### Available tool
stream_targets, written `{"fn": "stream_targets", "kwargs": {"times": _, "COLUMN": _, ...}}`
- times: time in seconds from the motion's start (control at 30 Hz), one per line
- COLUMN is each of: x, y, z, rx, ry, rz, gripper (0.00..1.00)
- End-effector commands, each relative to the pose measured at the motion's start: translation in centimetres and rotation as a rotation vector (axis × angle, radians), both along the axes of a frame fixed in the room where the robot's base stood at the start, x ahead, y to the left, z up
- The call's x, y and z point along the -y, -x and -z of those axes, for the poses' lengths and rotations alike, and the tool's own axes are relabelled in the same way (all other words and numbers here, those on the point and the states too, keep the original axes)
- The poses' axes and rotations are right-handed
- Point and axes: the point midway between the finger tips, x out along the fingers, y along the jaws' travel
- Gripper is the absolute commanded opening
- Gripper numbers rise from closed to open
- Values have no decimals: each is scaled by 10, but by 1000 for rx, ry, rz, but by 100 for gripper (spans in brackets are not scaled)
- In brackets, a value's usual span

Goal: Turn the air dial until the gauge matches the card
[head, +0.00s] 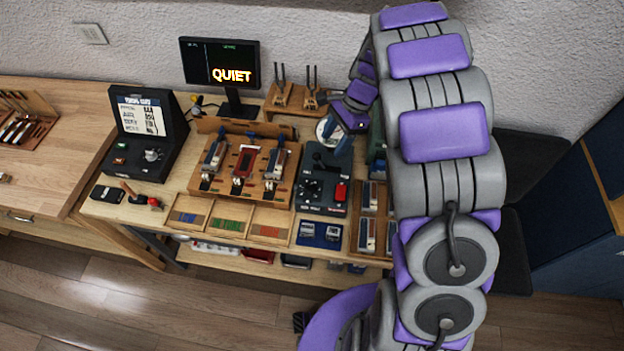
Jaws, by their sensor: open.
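A dark panel (324,207) stands right of the wooden rack. It carries a black round dial (311,190), which looks like the air dial, and a red block (341,192). A round white face (322,130), likely the gauge, shows behind the panel, partly covered by my gripper; its reading is too small to make out. My gripper (340,140) is open above the back of the panel, apart from the dial. No card is clearly seen beside the gauge. A white printed sheet (142,116) is on the black box at left.
A wooden rack (210,182) holds several piano-action pieces. Shallow trays (228,218) line the bench front. A monitor (220,63) reads "QUIET". A fork stand (293,97) is behind. The black box (148,165) has its own knob. My arm hides the bench's right end.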

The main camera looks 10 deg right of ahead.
Motion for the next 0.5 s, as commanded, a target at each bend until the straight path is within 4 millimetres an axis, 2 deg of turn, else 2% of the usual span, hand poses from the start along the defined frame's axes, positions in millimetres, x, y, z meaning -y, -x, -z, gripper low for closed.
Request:
{"fn": "stream_targets", "kwargs": {"times": 0.17, "x": -8, "y": 3, "z": 18, "rx": -4, "ry": -2, "rz": -2, "gripper": 61}}
{"fn": "stream_targets", "kwargs": {"times": 0.5, "x": -31, "y": 12, "z": 80, "rx": -5, "ry": 0, "rz": -2, "gripper": 61}}
